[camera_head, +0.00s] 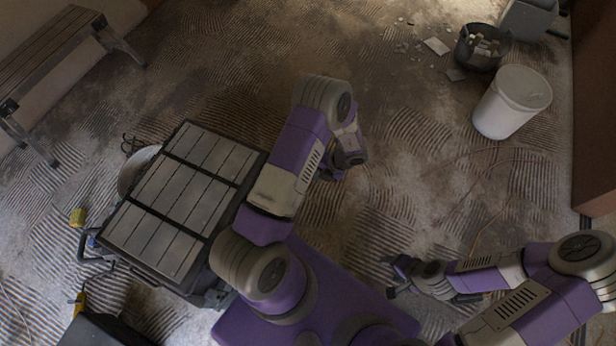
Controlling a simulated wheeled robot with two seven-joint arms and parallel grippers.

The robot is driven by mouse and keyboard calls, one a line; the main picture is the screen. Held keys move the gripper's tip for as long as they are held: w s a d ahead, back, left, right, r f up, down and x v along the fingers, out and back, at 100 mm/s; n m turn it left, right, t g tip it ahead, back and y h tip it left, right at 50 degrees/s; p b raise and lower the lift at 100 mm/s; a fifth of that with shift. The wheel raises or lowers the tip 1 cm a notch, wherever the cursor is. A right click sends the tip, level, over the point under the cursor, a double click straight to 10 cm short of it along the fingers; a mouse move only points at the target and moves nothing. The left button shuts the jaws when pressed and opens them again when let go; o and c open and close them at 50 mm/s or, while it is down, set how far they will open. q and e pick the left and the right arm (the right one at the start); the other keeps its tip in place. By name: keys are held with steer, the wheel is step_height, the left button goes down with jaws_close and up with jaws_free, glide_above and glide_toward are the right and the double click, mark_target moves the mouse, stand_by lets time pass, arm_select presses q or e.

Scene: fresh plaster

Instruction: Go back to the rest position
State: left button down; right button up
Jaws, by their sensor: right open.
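My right gripper (392,276) is at the lower right of the head view, low over my purple base. Its dark fingers point left, stand apart, and hold nothing that I can see. My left arm rises from the bottom middle and bends at a raised elbow. Its wrist end hangs down, with my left gripper (336,174) beyond the forearm, over bare floor. Its fingers are too dark and foreshortened to tell whether they are open or shut.
A case with grey panels (182,187) stands close left of my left arm. A wooden bench (50,52) is at the upper left. A white bucket (511,103), a black bucket of rubble (467,57) and scattered debris are at the upper right. The middle floor is clear.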

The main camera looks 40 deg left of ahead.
arm_select(q)
steer(key=shift+w+d+r, duration=0.15)
steer(key=shift+d+r, duration=0.05)
steer(key=shift+r, duration=0.2)
stand_by(0.3)
steer(key=s+d+n+t+h, duration=0.2)
steer(key=s+d+n+h, duration=0.2)
steer(key=n, duration=1.4)
steer(key=s+d+n+t+h, duration=0.2)
steer(key=s+d+n+h, duration=0.3)
steer(key=d+n, duration=0.8)
steer(key=s+n, duration=0.3)
steer(key=n, duration=0.1)
steer(key=shift+s+r+n+h, duration=0.15)
steer(key=shift+n+h, duration=0.15)
steer(key=shift+n, duration=0.1)
